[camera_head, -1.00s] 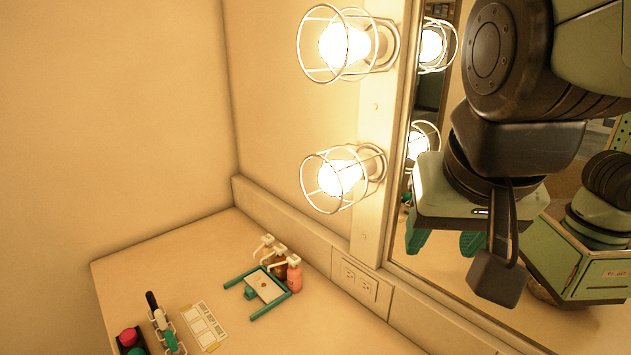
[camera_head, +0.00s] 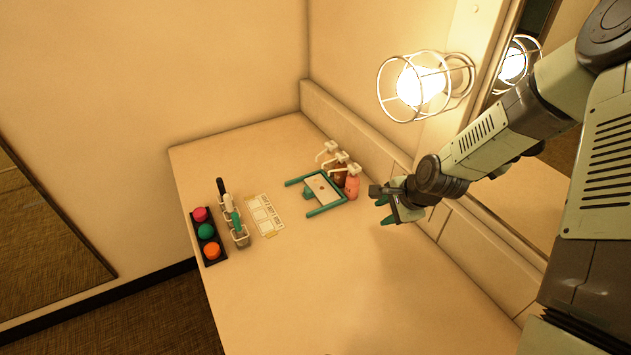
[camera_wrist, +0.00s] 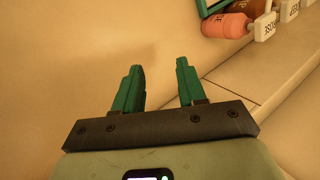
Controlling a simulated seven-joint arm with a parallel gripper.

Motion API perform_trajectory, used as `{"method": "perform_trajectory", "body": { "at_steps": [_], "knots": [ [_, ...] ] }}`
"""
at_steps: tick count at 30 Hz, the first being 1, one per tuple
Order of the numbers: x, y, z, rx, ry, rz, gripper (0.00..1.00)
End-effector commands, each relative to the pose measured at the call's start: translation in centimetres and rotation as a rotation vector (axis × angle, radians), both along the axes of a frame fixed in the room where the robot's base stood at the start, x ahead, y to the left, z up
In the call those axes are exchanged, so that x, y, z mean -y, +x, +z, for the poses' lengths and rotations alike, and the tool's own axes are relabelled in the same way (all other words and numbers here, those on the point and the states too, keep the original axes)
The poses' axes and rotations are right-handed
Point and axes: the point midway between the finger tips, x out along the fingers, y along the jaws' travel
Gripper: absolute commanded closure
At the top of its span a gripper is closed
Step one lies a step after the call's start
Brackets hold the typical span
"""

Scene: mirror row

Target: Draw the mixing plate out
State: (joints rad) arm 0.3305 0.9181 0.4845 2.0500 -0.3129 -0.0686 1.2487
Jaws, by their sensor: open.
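The mixing plate (camera_head: 322,188) is a pale, flat piece sitting inside a green U-shaped frame (camera_head: 329,210) on the counter. A green tab (camera_head: 309,190) shows at its left side. My gripper (camera_head: 384,207) is open and empty, to the right of the frame and apart from it, above the counter near the back wall. In the wrist view my two green fingers (camera_wrist: 157,88) stand apart with nothing between them. A corner of the green frame (camera_wrist: 210,6) shows at the top there; the plate itself is not clearly visible in that view.
Pump bottles, one of them pink (camera_head: 352,182), stand close behind the frame. A marked card (camera_head: 265,215), a rack of brushes (camera_head: 238,228) and a black tray (camera_head: 208,237) of coloured round pieces lie to the left. The front counter is clear. A caged lamp (camera_head: 421,87) hangs above.

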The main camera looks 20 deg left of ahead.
Motion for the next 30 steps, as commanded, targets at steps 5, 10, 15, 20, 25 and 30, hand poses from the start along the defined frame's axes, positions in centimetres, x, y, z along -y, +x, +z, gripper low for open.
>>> {"method": "perform_trajectory", "body": {
  "at_steps": [5,10,15,20,25,30],
  "knots": [
    [-7.5,-0.9,-4.2,-0.093,0.378,-0.285,0.6],
    [-12.4,-0.5,-4.5,-0.189,0.715,-0.582,0.6],
    [-14.3,0.6,-3.6,-0.265,0.957,-0.815,0.6],
    [-14.7,1.3,-3.1,-0.299,1.068,-0.925,0.6],
    [-15.6,2.2,-3.5,-0.302,1.084,-0.94,0.6],
    [-17.7,4.2,-4.7,-0.301,1.081,-0.937,0.6]
  ]
}}
